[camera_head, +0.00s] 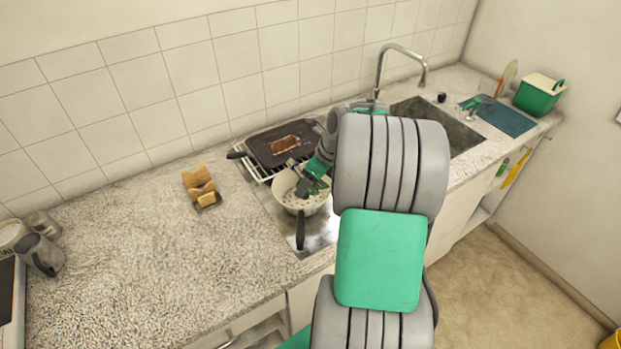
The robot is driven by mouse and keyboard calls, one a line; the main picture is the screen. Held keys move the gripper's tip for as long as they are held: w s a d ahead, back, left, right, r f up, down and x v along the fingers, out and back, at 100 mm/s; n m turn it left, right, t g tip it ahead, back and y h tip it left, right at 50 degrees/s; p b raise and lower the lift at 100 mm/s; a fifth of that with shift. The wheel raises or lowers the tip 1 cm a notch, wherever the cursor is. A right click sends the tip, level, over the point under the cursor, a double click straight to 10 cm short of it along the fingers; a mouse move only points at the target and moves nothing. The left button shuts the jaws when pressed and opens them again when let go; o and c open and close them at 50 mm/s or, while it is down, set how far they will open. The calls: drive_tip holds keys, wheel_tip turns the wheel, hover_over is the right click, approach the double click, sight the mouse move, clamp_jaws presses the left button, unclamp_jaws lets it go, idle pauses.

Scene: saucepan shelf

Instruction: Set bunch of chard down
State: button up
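My gripper (301,178) reaches down from the right over a light-coloured saucepan (287,197) on the cooktop. The pan's dark handle points toward the counter's front edge. Dark green leafy matter, apparently the bunch of chard (319,187), shows at the pan's right side, close beside my fingers. The fingers are small and partly covered by my arm, so I cannot tell whether they are open or shut on the chard. I also cannot tell whether the chard rests in the pan or is held above it.
A dark square pan (264,150) with brown food sits behind the saucepan on the cooktop. A toast-like stack (200,187) is on the counter to the left. A metal jug (40,254) stands far left. The sink (462,132) and green bin (538,96) are right. The left-middle counter is clear.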

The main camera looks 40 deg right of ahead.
drive_tip(key=o, duration=1.4)
drive_tip(key=v, duration=1.3)
drive_tip(key=a+r+n, duration=0.2)
drive_tip(key=a+n, duration=1.1)
drive_tip(key=a, duration=0.1)
drive_tip(key=s+a+f+n, duration=0.1)
drive_tip(key=s+a+n, duration=0.1)
drive_tip(key=n, duration=0.4)
drive_tip(key=s+a+f+n+h, duration=0.1)
drive_tip(key=s+a+n, duration=0.2)
drive_tip(key=a+n, duration=0.2)
drive_tip(key=s+a+f+n, duration=0.1)
drive_tip(key=s+a+n, duration=0.1)
drive_tip(key=n, duration=0.5)
drive_tip(key=shift+s+a+n+h, duration=0.3)
drive_tip(key=shift+s+a+h, duration=0.1)
drive_tip(key=shift+a, duration=0.4)
